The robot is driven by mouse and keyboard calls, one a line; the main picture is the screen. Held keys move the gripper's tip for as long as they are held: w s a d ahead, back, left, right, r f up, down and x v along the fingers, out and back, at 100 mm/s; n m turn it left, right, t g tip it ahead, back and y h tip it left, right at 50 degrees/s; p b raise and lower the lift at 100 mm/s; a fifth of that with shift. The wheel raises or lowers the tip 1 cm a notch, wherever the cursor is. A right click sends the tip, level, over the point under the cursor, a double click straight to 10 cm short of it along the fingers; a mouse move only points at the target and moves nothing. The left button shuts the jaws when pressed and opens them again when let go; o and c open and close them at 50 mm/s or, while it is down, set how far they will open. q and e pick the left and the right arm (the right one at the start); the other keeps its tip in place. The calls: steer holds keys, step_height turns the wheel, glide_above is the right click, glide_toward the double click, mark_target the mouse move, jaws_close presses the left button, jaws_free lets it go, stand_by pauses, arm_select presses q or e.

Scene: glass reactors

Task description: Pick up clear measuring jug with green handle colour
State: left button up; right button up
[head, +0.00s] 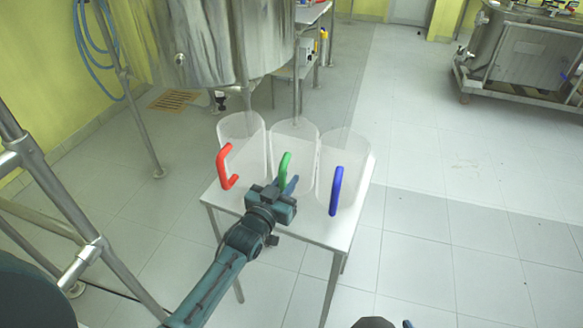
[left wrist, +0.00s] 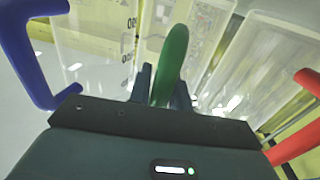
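The clear measuring jug with the green handle (head: 299,136) stands in the middle of three clear jugs on a small white table (head: 309,240). Its green handle (head: 284,169) faces me. My left gripper (head: 284,184) is at the lower part of this handle. In the left wrist view, the green handle (left wrist: 173,58) lies between the two fingers of the left gripper (left wrist: 163,88), which sit close against both its sides. The fingers hide the handle's lower end.
A jug with a red handle (head: 226,167) stands close on the left and one with a blue handle (head: 336,190) close on the right. A large steel vessel (head: 215,40) is behind. The tiled floor (head: 440,240) at the right is clear.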

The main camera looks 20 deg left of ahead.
arm_select(q)
jaws_close()
